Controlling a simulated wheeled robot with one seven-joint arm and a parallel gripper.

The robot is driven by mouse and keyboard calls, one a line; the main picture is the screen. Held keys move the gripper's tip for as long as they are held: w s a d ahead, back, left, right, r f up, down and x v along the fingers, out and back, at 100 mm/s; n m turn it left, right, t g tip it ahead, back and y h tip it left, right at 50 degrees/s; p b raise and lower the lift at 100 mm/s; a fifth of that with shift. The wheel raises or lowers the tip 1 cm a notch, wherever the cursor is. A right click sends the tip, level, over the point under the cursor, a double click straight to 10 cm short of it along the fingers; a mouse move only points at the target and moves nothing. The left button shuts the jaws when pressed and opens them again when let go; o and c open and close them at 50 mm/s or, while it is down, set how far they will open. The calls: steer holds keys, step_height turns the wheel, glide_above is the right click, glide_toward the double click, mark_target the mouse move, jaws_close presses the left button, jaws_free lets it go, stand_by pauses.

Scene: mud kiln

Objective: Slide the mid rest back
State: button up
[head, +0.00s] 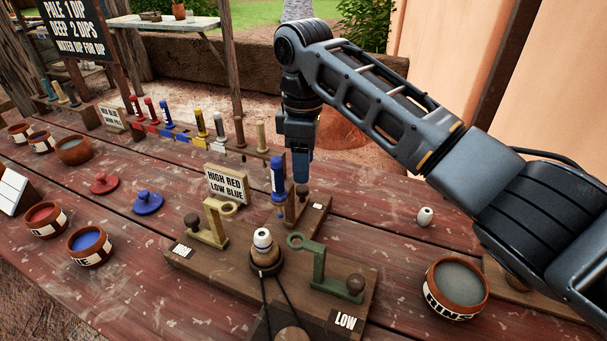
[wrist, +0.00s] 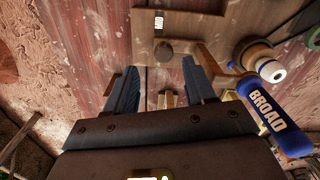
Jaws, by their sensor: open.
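The mid rest (head: 301,204) is a wooden arm with a dark round knob at the back of the wheel board (head: 215,272). A small white-topped pot (head: 263,242) stands at the board's centre.
A tan rest (head: 215,222) and a green low rest (head: 327,265) flank the pot. A sign (head: 227,184) stands behind. A rinse bowl (head: 457,288) is at right, glaze bowls (head: 89,247) at left, and a brush rack (head: 200,135) behind.

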steer(key=shift+r, duration=1.4)
